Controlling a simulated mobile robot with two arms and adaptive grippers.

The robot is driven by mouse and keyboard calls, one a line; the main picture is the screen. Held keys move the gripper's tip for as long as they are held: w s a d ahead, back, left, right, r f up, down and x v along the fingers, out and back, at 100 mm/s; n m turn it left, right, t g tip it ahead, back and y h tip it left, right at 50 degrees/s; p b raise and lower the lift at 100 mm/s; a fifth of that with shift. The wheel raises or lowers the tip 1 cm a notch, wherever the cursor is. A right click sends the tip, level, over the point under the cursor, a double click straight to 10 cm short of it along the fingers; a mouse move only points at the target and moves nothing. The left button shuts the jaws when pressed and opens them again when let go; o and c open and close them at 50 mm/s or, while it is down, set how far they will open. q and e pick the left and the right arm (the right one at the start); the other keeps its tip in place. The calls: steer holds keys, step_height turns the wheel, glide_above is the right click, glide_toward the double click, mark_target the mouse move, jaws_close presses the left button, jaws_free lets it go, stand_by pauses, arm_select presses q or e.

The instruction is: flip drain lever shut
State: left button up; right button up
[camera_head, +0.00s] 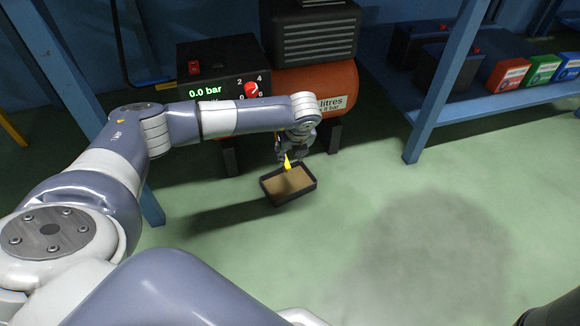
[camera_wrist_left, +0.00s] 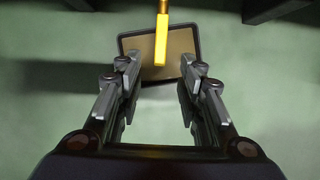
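The drain lever is a yellow bar (camera_head: 287,162) under the orange compressor tank (camera_head: 330,88), above a shallow tray (camera_head: 266,188). In the left wrist view the yellow lever (camera_wrist_left: 162,38) comes down from the top edge, and its lower end lies between and just beyond my fingertips. My left gripper (camera_head: 292,152) is below the tank, close to the lever. In the left wrist view the left gripper (camera_wrist_left: 160,78) has its fingers wide apart, with nothing held between them. The lever's upper end and pivot are hidden. My right gripper does not show.
A black control box (camera_head: 222,75) with a 0.0 bar display and a red knob (camera_head: 252,88) stands beside the tank. A blue shelf post (camera_head: 445,85) rises at the right, with batteries and coloured boxes (camera_head: 508,72) on the shelf. The green floor in front is clear.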

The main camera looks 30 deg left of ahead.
mark_target(287, 165)
arm_select(q)
steer(key=b+x, duration=0.4)
steer(key=x, duration=0.3)
steer(key=shift+f, duration=0.25)
jaws_close()
